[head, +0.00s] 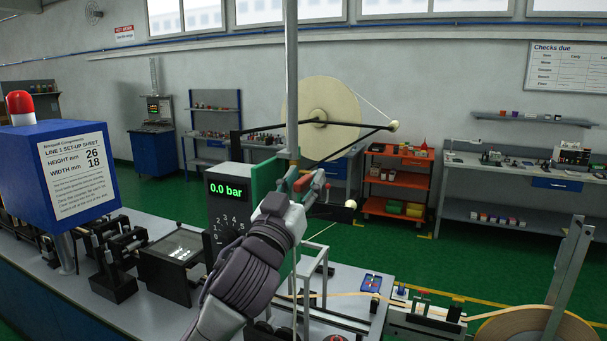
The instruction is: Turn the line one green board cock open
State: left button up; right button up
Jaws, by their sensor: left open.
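The green board (264,178) stands upright at the middle of the view, behind the dark box with the 0.0 bar display (229,190). A small red handle (303,183), which looks like the cock's lever, shows at its right side. My left gripper (312,188) is right by this handle, with its fingers pointing away from me. It is open. I cannot tell whether a finger touches the handle. My gripper and wrist hide the lower part of the board and most of the cock. My right gripper is out of view.
A grey post (292,75) rises just behind the gripper, with a large pale tape reel (328,112) and thin arms beyond it. A blue box with a set-up sheet (60,172) stands left. A metal frame (313,268) stands below right. Another reel (540,327) lies lower right.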

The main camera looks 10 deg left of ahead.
pick_arm(q)
grip_shut()
dwell(0.4)
